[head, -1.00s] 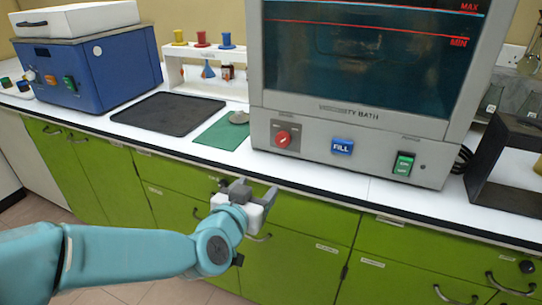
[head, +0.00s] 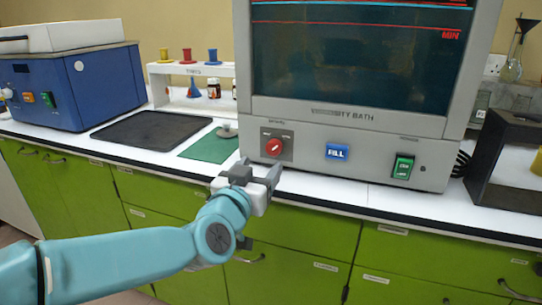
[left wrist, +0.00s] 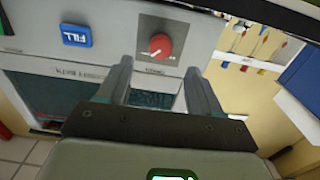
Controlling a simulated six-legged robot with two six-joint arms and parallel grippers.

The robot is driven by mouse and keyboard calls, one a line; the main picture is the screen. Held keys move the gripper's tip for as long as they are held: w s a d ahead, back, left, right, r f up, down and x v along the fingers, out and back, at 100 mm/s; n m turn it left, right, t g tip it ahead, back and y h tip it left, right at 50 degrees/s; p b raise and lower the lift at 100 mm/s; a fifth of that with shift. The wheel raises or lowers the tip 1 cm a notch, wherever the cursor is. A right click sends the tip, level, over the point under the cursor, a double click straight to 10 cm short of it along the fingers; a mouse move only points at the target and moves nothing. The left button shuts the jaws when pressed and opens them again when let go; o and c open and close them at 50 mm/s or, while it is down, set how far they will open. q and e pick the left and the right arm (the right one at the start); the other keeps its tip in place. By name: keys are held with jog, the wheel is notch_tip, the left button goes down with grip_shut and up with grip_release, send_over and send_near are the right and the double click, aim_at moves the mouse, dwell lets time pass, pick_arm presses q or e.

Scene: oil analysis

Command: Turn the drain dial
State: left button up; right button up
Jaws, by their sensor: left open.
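The drain dial is a round red knob (head: 274,147) on a dark grey plate at the lower left of the viscosity bath's front panel (head: 312,140). It also shows in the left wrist view (left wrist: 160,46), ahead of the fingers and between their lines. My left gripper (head: 258,170) is open and empty, just below and in front of the dial, apart from it. Its two fingers (left wrist: 160,82) point toward the panel in the left wrist view. My right gripper is in neither view.
A blue FILL button (head: 337,152) and a green switch (head: 403,167) sit right of the dial. A green mat (head: 207,149) and a black mat (head: 152,134) lie to the left. A white rack (head: 160,85) stands behind.

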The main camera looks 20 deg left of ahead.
aim_at(272, 151)
pick_arm(q)
jog(key=w, duration=0.8)
jog(key=shift+w, duration=0.1)
jog(key=c, duration=1.1)
